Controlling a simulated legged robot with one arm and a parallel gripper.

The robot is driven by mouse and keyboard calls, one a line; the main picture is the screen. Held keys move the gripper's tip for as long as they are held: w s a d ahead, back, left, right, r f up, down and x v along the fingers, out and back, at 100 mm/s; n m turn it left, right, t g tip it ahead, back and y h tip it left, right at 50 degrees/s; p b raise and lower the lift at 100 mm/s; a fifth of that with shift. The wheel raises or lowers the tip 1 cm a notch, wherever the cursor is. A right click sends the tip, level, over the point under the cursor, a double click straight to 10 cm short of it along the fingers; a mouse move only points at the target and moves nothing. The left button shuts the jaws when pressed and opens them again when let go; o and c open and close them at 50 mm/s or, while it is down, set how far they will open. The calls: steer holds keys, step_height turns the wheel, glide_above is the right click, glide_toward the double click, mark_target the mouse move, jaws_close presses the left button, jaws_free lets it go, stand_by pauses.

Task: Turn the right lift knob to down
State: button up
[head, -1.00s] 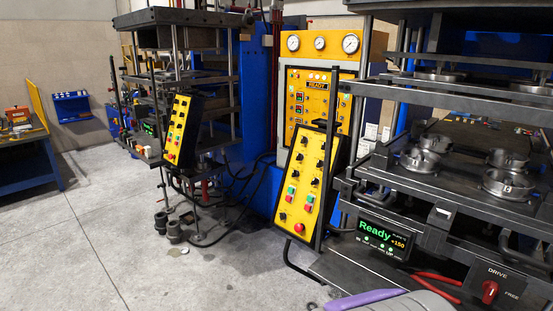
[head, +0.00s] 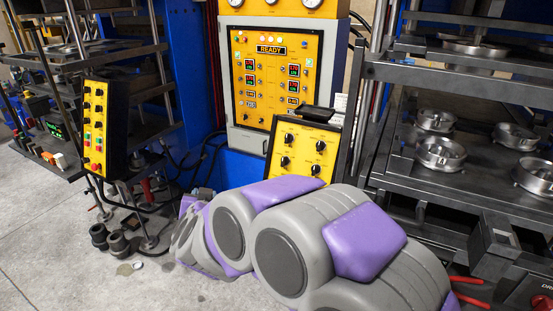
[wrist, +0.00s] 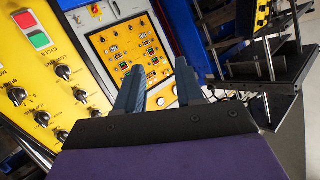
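The yellow control panel (head: 303,150) with black knobs stands tilted at the middle of the head view. Two pairs of its knobs show, such as the upper right knob (head: 320,146); my arm hides its lower part. In the wrist view the panel (wrist: 35,75) is at the left, turned, with several black knobs (wrist: 81,95) and a red and a green button. The labels are too small to tell which knob is the right lift knob. My gripper (wrist: 160,88) is open and empty, its two fingers apart and beside the panel, touching no knob. The head view does not show the fingers.
A cabinet with a yellow READY panel (head: 270,75) stands behind. A press with metal moulds (head: 440,152) is close on the right. Another yellow knob panel (head: 95,125) stands at the left. Grey floor (head: 50,255) is clear at the lower left.

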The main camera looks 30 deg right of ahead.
steer(key=d+m+h, duration=0.3)
steer(key=d+h, duration=0.4)
steer(key=d, duration=0.2)
steer(key=m+g+h+b, duration=0.2)
steer(key=g+h, duration=0.1)
steer(key=h, duration=0.1)
glide_toward(282, 159)
steer(key=x, duration=0.8)
steer(key=shift+d, duration=0.1)
steer(key=shift+w+d, duration=0.25)
steer(key=shift+d, duration=0.35)
steer(key=shift+a, duration=0.35)
steer(key=shift+c, duration=0.7)
steer(key=shift+r+n, duration=0.1)
steer(key=shift+n, duration=0.2)
jaws_close()
